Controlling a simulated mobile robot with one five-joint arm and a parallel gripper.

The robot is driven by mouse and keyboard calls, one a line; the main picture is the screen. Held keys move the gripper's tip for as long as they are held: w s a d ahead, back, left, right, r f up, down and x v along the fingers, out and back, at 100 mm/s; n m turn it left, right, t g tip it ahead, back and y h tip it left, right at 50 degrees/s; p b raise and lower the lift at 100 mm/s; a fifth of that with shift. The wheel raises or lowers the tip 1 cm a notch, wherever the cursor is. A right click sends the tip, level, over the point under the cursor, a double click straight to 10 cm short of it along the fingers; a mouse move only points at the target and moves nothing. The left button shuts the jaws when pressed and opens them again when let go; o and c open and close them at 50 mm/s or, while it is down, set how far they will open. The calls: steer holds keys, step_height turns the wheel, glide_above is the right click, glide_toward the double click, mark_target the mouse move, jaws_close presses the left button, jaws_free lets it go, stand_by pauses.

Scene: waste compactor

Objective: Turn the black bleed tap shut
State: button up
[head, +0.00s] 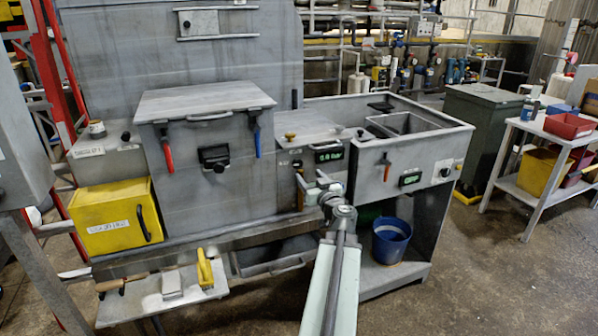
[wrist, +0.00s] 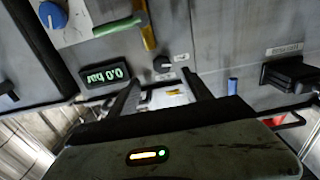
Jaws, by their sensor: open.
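A small black knob (wrist: 163,63) with a pale pointer mark sits on the grey panel in the wrist view, beside the pressure display (wrist: 103,74); it fits the black bleed tap, but its label is too small to read. In the head view the knob (head: 297,163) is small, left of the display (head: 328,156). My gripper (wrist: 160,72) is open and empty, its two fingers pointing at the panel on either side of the knob in the picture. I cannot tell whether they touch it. In the head view my gripper (head: 313,182) is at the panel's front.
A yellow lever (wrist: 147,35) and a green lever (wrist: 120,26) are close to the knob. A blue knob (wrist: 52,15) lies farther left in the wrist view. A black handle (head: 213,155), red lever (head: 167,155) and blue lever (head: 257,140) are on the left-hand panel.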

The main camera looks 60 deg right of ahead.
mark_target(299, 165)
steer(key=x, duration=0.8)
steer(key=shift+w+a, duration=0.1)
steer(key=shift+w, duration=0.05)
steer(key=shift+c, duration=0.4)
